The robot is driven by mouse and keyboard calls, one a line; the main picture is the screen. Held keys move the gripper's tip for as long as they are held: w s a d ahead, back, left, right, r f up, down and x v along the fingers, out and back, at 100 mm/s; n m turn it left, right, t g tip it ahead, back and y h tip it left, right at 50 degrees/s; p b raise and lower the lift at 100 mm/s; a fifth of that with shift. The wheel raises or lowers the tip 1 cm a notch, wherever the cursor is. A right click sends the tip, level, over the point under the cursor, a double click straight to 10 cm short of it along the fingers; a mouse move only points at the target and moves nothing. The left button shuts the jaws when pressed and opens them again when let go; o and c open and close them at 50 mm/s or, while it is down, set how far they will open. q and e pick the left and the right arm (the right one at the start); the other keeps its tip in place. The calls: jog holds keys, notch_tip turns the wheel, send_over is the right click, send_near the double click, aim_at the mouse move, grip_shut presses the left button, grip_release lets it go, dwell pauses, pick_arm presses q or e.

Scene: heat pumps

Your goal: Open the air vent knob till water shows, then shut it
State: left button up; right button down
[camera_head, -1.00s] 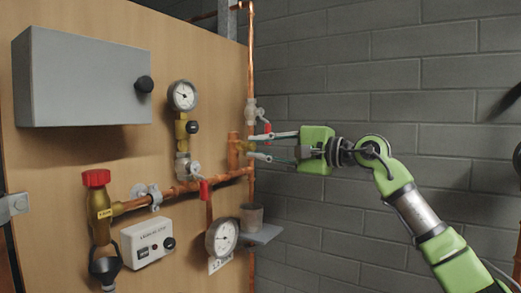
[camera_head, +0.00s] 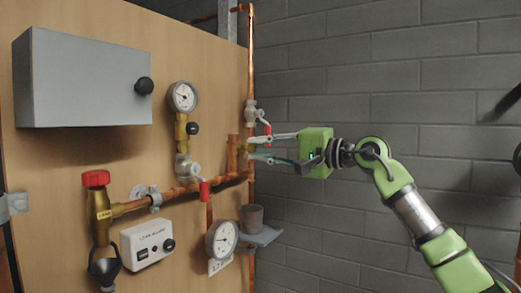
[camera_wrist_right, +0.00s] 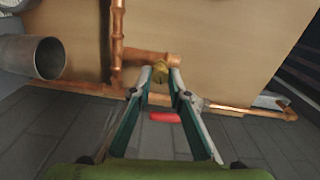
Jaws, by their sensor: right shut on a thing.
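The air vent knob is a small brass piece (camera_wrist_right: 160,72) at the end of a short copper stub, seen in the right wrist view between my fingertips. My right gripper (camera_head: 250,148) reaches in from the right in the head view and is shut on the knob, its fingers hiding most of it there. The wrist view also shows the fingertips (camera_wrist_right: 159,82) on either side of the knob. A cup (camera_head: 251,217) stands upright on a small grey shelf (camera_head: 266,236) below the vent. It shows in the wrist view as a grey cylinder (camera_wrist_right: 36,57). I see no water. My left gripper is not in view.
A red valve handle (camera_head: 267,130) is close to my upper finger. Another red handle (camera_head: 204,191), a gauge (camera_head: 183,97) and a lower gauge (camera_head: 222,239) are on the wooden panel (camera_head: 75,155). A grey box (camera_head: 85,80) is upper left. Space before the brick wall is free.

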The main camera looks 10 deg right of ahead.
jog(key=c, duration=1.9)
grip_release()
jog(key=v, duration=1.2)
